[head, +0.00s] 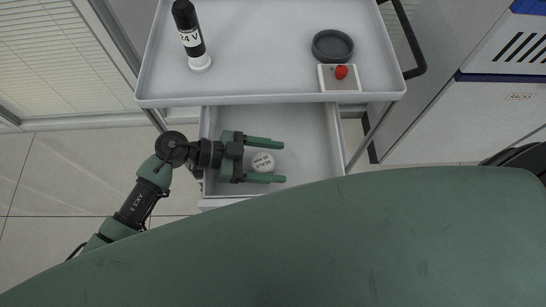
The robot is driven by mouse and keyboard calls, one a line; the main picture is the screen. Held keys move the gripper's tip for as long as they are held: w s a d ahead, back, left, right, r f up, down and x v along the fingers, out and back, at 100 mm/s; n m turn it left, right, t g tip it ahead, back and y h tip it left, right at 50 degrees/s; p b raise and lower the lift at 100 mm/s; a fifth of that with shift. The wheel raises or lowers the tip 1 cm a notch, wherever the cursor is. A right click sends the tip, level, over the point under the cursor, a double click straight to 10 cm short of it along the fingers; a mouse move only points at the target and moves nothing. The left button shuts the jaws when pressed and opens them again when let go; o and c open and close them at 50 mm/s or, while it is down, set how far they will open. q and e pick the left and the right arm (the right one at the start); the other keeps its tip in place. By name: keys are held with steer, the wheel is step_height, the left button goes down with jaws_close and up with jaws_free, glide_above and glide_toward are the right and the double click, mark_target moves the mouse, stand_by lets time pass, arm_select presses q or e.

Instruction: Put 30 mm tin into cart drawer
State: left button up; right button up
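The 30 mm tin (262,162) is a small round white tin with dark print on its lid. It shows over the floor of the open cart drawer (305,125), lid up. My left gripper (284,162) reaches over the drawer from the left. Its two green fingers are spread, one on each side of the tin as seen from above. The gap is small, and I cannot tell whether a finger touches the tin. The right gripper is not in view.
The cart's tray top (265,75) lies above the drawer's far part. The drawer's right half is clear. Cabinets (490,110) stand at right.

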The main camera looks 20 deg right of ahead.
arm_select(q)
steer(key=shift+r, duration=0.1)
steer(key=shift+r, duration=0.3)
steer(key=v, duration=1.2)
steer(key=shift+r+b, duration=0.2)
steer(key=shift+b, duration=0.1)
